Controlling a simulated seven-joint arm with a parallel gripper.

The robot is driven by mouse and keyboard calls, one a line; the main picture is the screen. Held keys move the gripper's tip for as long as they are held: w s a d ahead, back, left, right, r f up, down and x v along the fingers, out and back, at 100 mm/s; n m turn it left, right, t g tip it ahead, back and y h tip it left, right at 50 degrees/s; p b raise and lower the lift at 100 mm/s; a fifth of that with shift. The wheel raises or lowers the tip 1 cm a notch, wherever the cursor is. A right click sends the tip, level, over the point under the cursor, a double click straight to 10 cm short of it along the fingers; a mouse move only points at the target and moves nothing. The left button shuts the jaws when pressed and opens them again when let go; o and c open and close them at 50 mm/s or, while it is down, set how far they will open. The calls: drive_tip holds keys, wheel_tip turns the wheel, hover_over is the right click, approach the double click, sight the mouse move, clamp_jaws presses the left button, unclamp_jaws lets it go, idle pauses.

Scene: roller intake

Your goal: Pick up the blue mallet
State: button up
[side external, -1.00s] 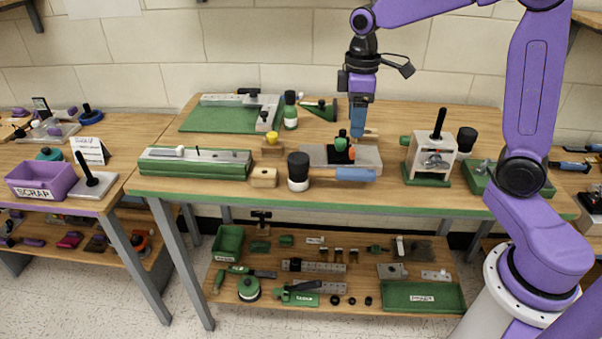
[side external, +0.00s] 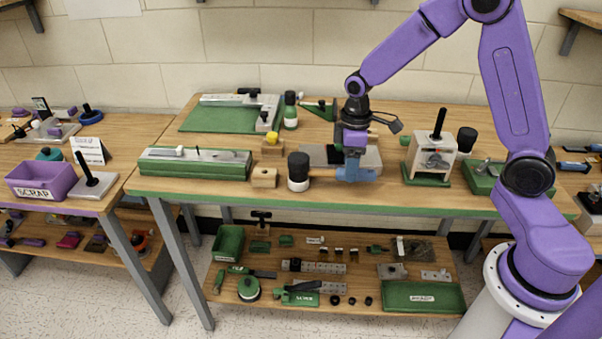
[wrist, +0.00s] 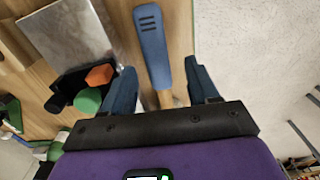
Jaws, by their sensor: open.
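The blue mallet (side external: 298,172) lies near the front edge of the bench in the side external view, its black-and-white head to the left. Its handle points right. In the wrist view its blue grip (wrist: 152,45) and part of the wooden shaft show; the head is hidden. My gripper (side external: 355,174) is down at the handle, pointing downward. In the wrist view my gripper (wrist: 161,82) is open, with one blue finger on each side of the handle and a gap to each.
A grey metal plate (side external: 370,157) lies just behind the handle. A black holder with green and orange pieces (wrist: 90,87) is close to one finger. A wooden block (side external: 264,178) sits left of the head. A white fixture (side external: 433,158) on a green base stands to the right.

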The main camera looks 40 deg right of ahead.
drive_tip(key=shift+w+f, duration=0.1)
drive_tip(key=shift+f, duration=2.3)
clamp_jaws()
